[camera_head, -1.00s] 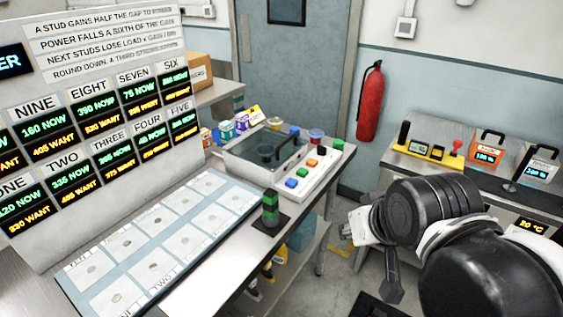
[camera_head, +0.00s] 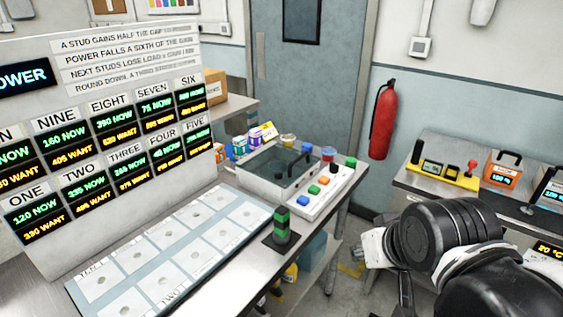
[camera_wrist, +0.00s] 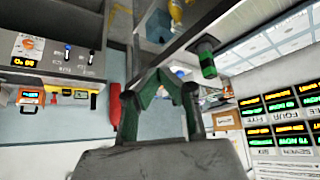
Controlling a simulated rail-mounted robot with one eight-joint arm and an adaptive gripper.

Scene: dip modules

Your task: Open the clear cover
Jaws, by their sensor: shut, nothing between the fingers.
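The clear cover (camera_head: 262,182) lies flat and closed over a grey box on the bench, in the middle of the head view. Its dark handle (camera_head: 300,162) stands up at the right side. A dark round thing shows through the cover. My gripper (camera_wrist: 160,76) shows in the wrist view with its dark green fingers shut and empty. In the head view my arm is at the lower right, well apart from the cover. I cannot clearly make out the cover in the wrist view.
A white strip with coloured blocks (camera_head: 322,192) lies right of the cover. A green-and-black post (camera_head: 281,226) stands at the bench's front edge. A pale panel of square pads (camera_head: 165,258) lies before the display board (camera_head: 105,130). Open floor separates the bench from the right table (camera_head: 480,195).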

